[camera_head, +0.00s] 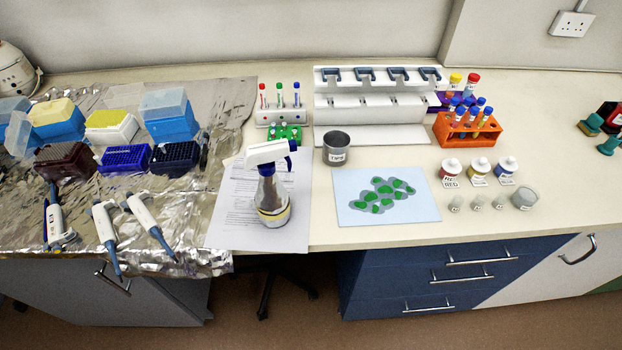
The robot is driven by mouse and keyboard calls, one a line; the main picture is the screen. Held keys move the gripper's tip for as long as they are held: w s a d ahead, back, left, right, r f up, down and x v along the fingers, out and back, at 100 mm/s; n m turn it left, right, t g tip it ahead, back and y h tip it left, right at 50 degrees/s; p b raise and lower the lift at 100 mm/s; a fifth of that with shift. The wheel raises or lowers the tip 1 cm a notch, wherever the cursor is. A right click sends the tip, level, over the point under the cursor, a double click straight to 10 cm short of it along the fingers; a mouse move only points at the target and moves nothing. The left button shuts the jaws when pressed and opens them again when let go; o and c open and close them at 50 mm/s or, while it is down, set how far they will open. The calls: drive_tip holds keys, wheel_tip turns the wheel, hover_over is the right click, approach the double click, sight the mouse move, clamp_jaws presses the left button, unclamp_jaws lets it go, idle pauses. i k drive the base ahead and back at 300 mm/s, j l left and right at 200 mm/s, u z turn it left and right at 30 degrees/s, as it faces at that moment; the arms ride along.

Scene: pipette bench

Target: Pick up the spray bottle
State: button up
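The spray bottle (271,196) stands upright near the front edge of the bench, on white printed sheets of paper (230,218). It has a white spray head with a dark trigger part, a greyish see-through body and a pale yellowish band low down. Nothing touches its sides, and it hides part of the paper. My gripper is not in view, so I cannot see where it is or whether it is open.
Foil (90,180) with pipettes (105,232) and tip boxes lies left of the bottle. A grey cup (337,149) and a blue sheet (352,212) are to its right. A white tube rack (283,116) stands behind. An orange rack (468,132) and small pots are further right.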

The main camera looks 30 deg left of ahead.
sight(272, 201)
drive_tip(key=j+u, duration=0.4)
drive_tip(key=j, duration=2.45)
